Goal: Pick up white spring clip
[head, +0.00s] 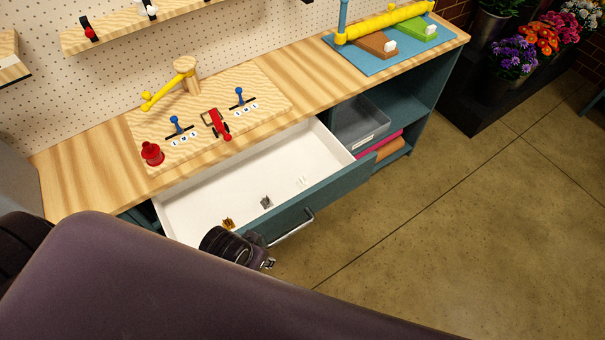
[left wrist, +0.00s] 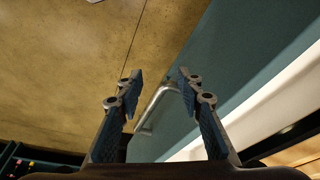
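The white spring clip (head: 301,182) lies on the white floor of the open drawer (head: 330,146), toward its right end in the head view. It is small and pale against the drawer. A grey clip (head: 266,202) and a gold clip (head: 228,223) lie to its left. My left gripper (head: 268,263) is outside the drawer front, near the handle's left end. In the left wrist view the left gripper (left wrist: 159,78) is open, and the drawer handle (left wrist: 145,122) shows between its fingers. The clips do not show in that view. My right gripper is not in view.
A grey bin (head: 361,124) stands on the shelf at right. Flowers (head: 513,57) stand at the far right. The floor before the cabinet is clear.

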